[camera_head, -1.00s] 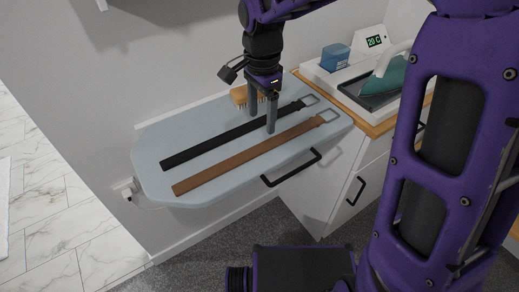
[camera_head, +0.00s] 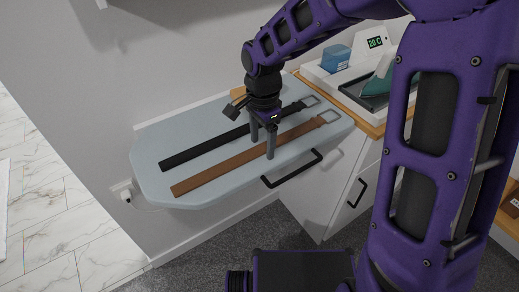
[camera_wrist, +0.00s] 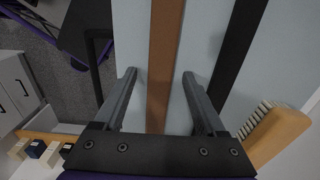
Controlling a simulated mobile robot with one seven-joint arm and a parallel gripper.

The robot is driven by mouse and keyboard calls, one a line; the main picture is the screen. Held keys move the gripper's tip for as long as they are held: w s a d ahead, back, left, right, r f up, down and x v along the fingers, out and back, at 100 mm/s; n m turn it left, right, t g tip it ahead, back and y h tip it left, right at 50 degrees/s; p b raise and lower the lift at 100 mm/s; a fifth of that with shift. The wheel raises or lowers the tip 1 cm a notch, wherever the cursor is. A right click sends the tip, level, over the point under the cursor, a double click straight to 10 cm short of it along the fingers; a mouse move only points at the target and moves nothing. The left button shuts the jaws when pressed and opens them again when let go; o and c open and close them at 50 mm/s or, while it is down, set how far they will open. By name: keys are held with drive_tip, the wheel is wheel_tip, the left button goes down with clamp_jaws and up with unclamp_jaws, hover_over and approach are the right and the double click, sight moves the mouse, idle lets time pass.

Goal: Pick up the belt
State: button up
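A brown belt (camera_head: 220,171) and a black belt (camera_head: 207,148) lie flat and side by side on the grey-blue ironing board (camera_head: 153,152), with their buckles toward the right end. My gripper (camera_head: 263,149) is over the brown belt, pointing down, with its fingers apart. In the wrist view, the brown belt (camera_wrist: 164,60) runs between the two fingers of my gripper (camera_wrist: 160,85), touching neither as far as I can see. The black belt (camera_wrist: 236,50) lies just outside the right finger. I cannot tell whether the fingertips touch the board.
A wooden brush (camera_wrist: 275,137) lies beside the black belt, mostly hidden behind my gripper in the head view. A black handle (camera_head: 292,168) sticks out along the board's front edge.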

clamp_jaws()
drive_tip(key=shift+r, duration=0.15)
